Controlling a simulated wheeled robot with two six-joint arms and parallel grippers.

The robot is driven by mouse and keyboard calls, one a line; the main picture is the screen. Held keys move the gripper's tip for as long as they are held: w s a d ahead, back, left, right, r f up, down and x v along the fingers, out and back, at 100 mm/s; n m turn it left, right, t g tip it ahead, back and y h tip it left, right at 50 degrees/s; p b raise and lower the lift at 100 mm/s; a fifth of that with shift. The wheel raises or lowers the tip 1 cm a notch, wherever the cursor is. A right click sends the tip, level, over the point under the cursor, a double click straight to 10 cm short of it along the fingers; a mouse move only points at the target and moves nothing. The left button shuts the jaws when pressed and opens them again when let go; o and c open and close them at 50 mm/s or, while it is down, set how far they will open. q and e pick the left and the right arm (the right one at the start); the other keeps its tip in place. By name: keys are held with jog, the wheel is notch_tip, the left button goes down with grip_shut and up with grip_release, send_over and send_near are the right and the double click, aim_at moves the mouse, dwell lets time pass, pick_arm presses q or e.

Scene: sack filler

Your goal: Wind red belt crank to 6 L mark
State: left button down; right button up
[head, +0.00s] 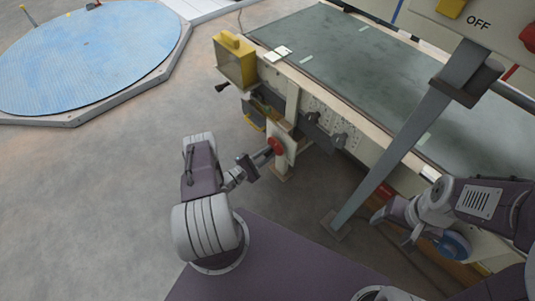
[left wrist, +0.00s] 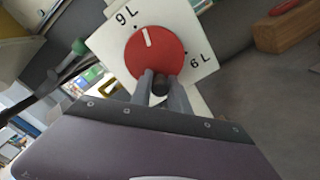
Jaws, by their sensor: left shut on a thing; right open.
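The red belt crank (head: 277,146) is a round red disc on a pale plate at the near corner of the machine. In the left wrist view the disc (left wrist: 152,53) has a white pointer line, which points up near the dot by the upper-left label, like "9 L". The right label (left wrist: 200,60) looks like "6 L". My left gripper (head: 262,157) is at the crank. In the left wrist view its fingers (left wrist: 161,88) are shut around the dark crank knob (left wrist: 160,82) at the disc's lower edge. My right gripper (head: 393,229) is open and empty at the lower right.
The machine's long belt (head: 400,85) runs behind the crank. A yellow box (head: 235,60) stands at its left corner. A grey post (head: 405,140) rises between my arms to an OFF panel (head: 475,22). A blue round platform (head: 90,55) lies far left; floor between is clear.

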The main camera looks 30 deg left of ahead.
pick_arm(q)
jog(key=shift+w+a+r+m, duration=0.3)
jog(key=shift+r+m, duration=0.15)
jog(key=shift+m, duration=0.45)
jog(key=shift+f+m, duration=0.15)
jog(key=shift+m, duration=0.25)
jog(key=m, duration=0.1)
jog(key=m+p, duration=0.1)
jog(key=m, duration=0.1)
jog(key=shift+w+a+r+p, duration=0.15)
jog(key=shift+a+r+p, duration=0.1)
jog(key=shift+a+p, duration=0.05)
jog(key=shift+r, duration=0.1)
